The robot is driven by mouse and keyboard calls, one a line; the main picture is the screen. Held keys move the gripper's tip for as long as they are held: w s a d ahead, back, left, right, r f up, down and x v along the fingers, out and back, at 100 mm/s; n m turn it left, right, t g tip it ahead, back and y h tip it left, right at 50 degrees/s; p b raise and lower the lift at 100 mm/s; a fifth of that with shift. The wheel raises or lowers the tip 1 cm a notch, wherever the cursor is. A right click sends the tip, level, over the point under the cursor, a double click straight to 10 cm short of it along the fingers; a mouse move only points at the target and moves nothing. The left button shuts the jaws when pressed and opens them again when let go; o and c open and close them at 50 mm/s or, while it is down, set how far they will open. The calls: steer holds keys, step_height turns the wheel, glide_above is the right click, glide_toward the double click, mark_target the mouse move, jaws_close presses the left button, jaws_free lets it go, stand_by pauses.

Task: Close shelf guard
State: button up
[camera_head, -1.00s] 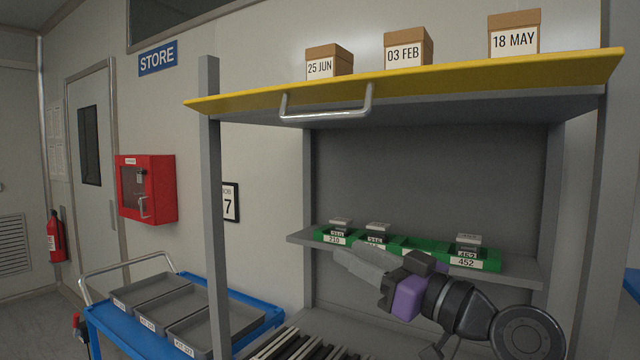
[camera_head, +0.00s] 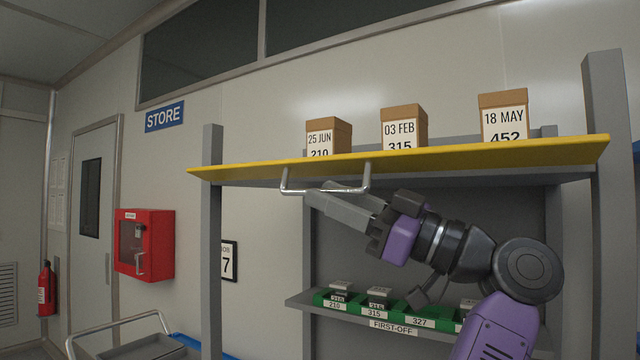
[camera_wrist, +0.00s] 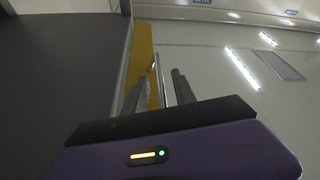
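The shelf guard is a yellow-edged panel (camera_head: 450,160) lying raised and nearly level across the top of the shelf frame. A pale metal bar handle (camera_head: 288,186) hangs from its front edge. My gripper (camera_head: 325,195) is just at the handle, its fingers pointing up and left. In the wrist view the guard's yellow edge (camera_wrist: 143,55) runs up the middle, and the handle (camera_wrist: 156,72) reaches toward the space between the two parted fingers (camera_wrist: 160,92). The gripper is open. Whether a finger touches the bar I cannot tell.
Several dated boxes (camera_head: 404,128) show above the guard. Under it, a shelf (camera_head: 300,299) holds green bins (camera_head: 350,303), partly hidden by my arm. Grey uprights (camera_head: 212,250) stand on both sides. A trolley (camera_head: 125,345) is at lower left, and a red cabinet (camera_head: 145,245) hangs on the wall.

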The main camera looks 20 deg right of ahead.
steer(key=shift+x, duration=1.15)
jaws_close()
